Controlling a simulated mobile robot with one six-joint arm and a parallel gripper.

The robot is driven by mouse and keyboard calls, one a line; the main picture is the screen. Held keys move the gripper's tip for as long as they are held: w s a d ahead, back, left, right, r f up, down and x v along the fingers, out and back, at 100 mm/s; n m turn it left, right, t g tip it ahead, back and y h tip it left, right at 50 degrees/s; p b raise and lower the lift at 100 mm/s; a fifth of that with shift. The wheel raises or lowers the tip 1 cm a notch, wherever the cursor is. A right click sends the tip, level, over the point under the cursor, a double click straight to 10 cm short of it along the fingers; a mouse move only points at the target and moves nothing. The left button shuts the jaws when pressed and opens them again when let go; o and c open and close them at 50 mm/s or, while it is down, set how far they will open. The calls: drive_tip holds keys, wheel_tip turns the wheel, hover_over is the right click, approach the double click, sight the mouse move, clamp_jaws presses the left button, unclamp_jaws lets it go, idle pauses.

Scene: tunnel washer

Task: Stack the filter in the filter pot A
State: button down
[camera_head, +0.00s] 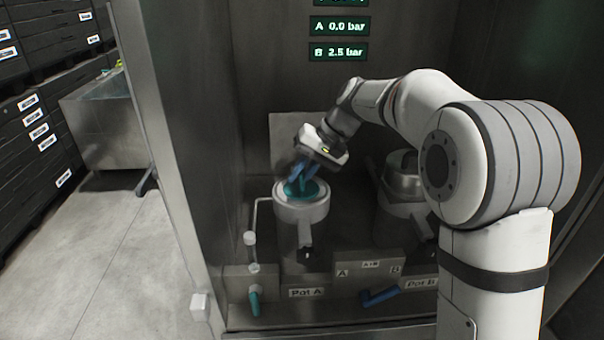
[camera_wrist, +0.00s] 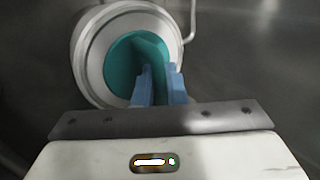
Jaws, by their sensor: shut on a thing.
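The filter is teal, with a round top and an upright fin; it shows in the wrist view (camera_wrist: 122,66) and in the head view (camera_head: 312,190). It sits within the round mouth of filter pot A (camera_head: 300,212), whose pale rim surrounds it in the wrist view (camera_wrist: 92,75). How deep it sits cannot be told. My gripper (camera_wrist: 158,84) has blue fingers shut on the filter's fin. In the head view my gripper (camera_head: 300,180) reaches down into the pot's mouth from above. The fingers hide part of the filter.
Pot B (camera_head: 398,205) stands to the right with a metal lid on top. A teal valve handle (camera_head: 255,302) and a blue handle (camera_head: 379,297) are at the front panel. A thin pipe (camera_head: 256,215) runs beside pot A. The display (camera_head: 339,27) reads A 0.0 bar, B 2.5 bar.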

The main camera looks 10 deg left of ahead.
drive_tip(key=shift+f, duration=0.35)
drive_tip(key=c, duration=1.5)
unclamp_jaws()
drive_tip(key=shift+r, duration=0.1)
drive_tip(key=shift+c, duration=0.2)
drive_tip(key=shift+o, duration=0.3)
drive_tip(key=shift+d+r, duration=0.15)
drive_tip(key=shift+r, duration=0.25)
drive_tip(key=v, duration=1.1)
drive_tip(key=shift+r+b, duration=0.35)
